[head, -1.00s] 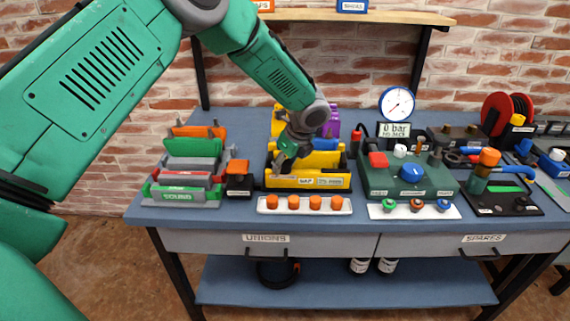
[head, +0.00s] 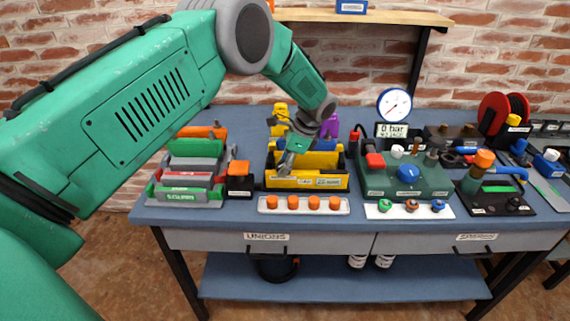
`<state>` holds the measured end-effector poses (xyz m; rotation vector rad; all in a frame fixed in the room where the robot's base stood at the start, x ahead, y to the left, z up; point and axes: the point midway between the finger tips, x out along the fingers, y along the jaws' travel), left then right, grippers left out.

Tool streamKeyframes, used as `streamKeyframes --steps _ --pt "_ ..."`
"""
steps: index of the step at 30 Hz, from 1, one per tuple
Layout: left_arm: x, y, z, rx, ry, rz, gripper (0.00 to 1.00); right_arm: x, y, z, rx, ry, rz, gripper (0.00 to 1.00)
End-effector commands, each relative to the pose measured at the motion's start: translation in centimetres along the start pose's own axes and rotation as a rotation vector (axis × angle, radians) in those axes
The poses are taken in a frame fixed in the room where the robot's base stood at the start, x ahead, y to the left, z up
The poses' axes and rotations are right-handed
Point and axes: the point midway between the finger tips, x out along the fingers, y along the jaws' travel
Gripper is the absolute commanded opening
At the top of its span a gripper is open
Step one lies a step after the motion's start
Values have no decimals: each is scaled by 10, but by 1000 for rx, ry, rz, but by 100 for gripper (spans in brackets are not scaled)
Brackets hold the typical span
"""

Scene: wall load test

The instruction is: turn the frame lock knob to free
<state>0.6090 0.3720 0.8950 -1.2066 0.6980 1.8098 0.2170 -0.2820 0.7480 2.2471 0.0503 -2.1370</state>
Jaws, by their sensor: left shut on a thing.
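My left gripper (head: 286,163) reaches down from the upper left to the left part of the yellow tray (head: 306,183). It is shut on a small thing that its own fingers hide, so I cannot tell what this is. I cannot pick out the frame lock knob for certain, and most labels are too small to read. A blue knob (head: 408,173) stands on the dark green box (head: 430,186) to the right of the tray, apart from the gripper. My right gripper is not in view.
A black box with an orange top (head: 239,168) stands left of the tray. A grey and green rack (head: 185,196) is farther left. A white strip with several orange caps (head: 303,205) lies in front. A dial gauge (head: 394,105) stands behind the green box.

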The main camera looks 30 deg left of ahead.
Motion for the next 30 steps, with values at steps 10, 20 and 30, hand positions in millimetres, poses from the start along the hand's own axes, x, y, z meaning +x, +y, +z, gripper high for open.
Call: streamKeyframes --steps 10,20,30 --pt "0 -3 0 -301 3 117 7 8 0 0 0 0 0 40" --pt "0 -3 0 -523 4 209 7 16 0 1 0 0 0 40" --pt "-1 -2 0 -631 5 254 7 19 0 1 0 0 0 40"
